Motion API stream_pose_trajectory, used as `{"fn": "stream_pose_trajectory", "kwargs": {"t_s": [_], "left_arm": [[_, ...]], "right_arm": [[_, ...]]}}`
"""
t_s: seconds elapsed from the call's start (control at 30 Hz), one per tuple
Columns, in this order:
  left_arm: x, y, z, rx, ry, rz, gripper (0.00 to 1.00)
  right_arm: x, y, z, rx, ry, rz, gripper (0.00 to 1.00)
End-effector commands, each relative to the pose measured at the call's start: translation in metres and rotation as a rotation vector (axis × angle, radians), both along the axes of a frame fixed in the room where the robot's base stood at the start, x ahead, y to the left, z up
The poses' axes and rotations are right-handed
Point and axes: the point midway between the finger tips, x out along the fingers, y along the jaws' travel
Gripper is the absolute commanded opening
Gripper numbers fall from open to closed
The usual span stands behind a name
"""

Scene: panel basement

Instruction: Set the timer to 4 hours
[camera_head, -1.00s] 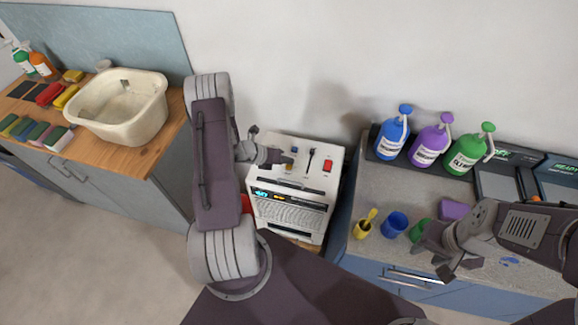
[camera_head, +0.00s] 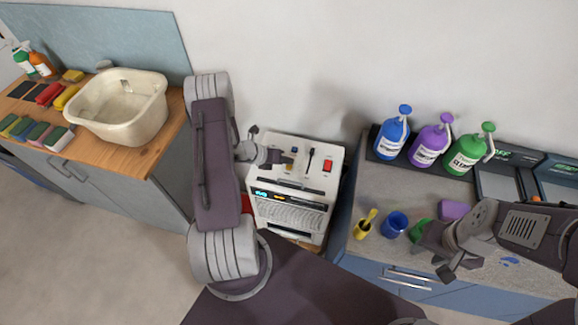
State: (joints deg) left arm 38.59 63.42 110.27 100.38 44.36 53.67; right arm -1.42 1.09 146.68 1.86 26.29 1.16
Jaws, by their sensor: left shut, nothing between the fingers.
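A white panel box (camera_head: 318,184) stands between the two counters. Its top carries a red rocker switch (camera_head: 327,165), a dark lever (camera_head: 310,158) and a small blue-topped part beside my gripper. Its sloped front has a dark display strip (camera_head: 277,196) with lit cyan and orange readouts, too small to read, above a vented panel. My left gripper (camera_head: 287,158) is shut and empty over the left part of the box's top; I cannot tell whether it touches a control. My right gripper (camera_head: 443,262) hangs over the right counter, away from the box; its finger state is unclear.
On the right counter (camera_head: 370,190) stand blue (camera_head: 392,138), purple (camera_head: 430,145) and green (camera_head: 467,153) bottles, a yellow cup (camera_head: 362,229) and a blue cup (camera_head: 395,224). A cream basin (camera_head: 145,125) and sponges lie on the left wooden counter.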

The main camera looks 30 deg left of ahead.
Motion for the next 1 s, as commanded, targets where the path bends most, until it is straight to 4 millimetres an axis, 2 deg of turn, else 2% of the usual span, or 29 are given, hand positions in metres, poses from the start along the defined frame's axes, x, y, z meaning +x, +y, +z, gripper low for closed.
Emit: {"fn": "stream_pose_trajectory", "kwargs": {"t_s": [0.23,0.47,1.0], "left_arm": [[0.0,0.0,-0.001,0.0,0.0,0.0,0.0],[0.0,0.0,-0.009,0.0,0.0,0.0,0.0],[0.0,0.0,-0.011,0.0,0.0,0.0,0.0]], "right_arm": [[0.0,0.0,-0.001,0.0,0.0,0.0,0.38],[0.0,0.0,-0.01,0.0,0.0,0.0,0.38],[0.0,0.0,-0.011,0.0,0.0,0.0,0.38]]}}
